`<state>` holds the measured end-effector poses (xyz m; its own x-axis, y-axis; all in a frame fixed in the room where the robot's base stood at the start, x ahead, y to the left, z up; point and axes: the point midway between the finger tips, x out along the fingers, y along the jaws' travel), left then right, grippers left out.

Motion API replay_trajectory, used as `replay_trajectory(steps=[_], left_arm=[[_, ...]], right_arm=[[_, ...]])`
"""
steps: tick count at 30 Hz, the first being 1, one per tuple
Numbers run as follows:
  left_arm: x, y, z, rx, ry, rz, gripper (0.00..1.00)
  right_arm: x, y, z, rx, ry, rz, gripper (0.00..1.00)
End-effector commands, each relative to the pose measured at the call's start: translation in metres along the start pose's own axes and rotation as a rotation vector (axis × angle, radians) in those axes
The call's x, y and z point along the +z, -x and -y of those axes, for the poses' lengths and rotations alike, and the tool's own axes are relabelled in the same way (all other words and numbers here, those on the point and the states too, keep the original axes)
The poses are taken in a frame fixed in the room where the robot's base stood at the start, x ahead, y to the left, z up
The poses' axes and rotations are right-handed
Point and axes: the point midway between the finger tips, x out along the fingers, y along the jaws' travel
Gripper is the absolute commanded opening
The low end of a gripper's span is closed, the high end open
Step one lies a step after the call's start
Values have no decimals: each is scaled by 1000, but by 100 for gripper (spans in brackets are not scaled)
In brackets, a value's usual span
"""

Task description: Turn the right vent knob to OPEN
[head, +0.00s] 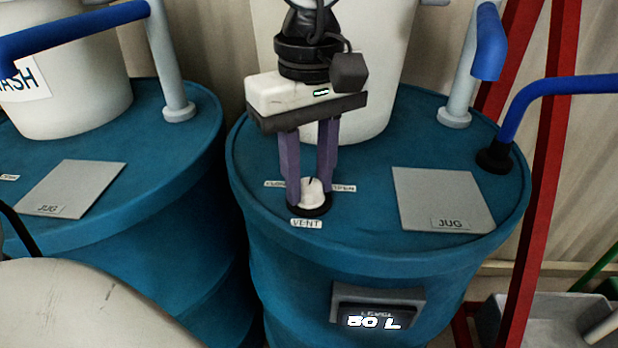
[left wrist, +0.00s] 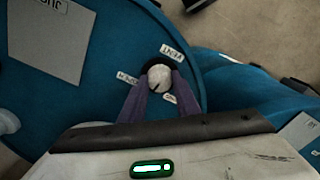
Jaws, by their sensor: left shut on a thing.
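The right vent knob (head: 312,194) is a white round knob on a black base, on top of the right blue tank (head: 375,250). A VENT label (head: 306,223) sits in front of it. An OPEN label (head: 342,188) is to its right and a partly covered label (head: 275,184) to its left. My left gripper (head: 314,190) comes down from above with its purple fingers shut on the knob. The knob also shows between the fingertips in the left wrist view (left wrist: 159,77). A dark mark on the knob points roughly away from VENT, between the side labels. My right gripper is out of view.
A grey JUG plate (head: 440,200) lies right of the knob. A white vessel (head: 385,70) and blue-covered pipes (head: 490,45) stand behind. A level display (head: 372,321) reads 80 L. The left tank (head: 170,230) has its own JUG plate (head: 75,188).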

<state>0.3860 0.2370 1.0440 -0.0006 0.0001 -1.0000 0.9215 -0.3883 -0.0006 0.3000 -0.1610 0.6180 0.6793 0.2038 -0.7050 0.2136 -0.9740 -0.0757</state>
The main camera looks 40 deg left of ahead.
Motion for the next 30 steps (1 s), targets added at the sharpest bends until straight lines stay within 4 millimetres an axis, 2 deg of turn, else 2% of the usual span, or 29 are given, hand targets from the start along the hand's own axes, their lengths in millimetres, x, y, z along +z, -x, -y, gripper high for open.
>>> replay_trajectory(steps=[15, 30], left_arm=[[0, 2, -1, 4, -446, 0, 7], [0, 2, -1, 4, -630, -1, 7]], right_arm=[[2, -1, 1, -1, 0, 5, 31], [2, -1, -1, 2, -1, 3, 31]])
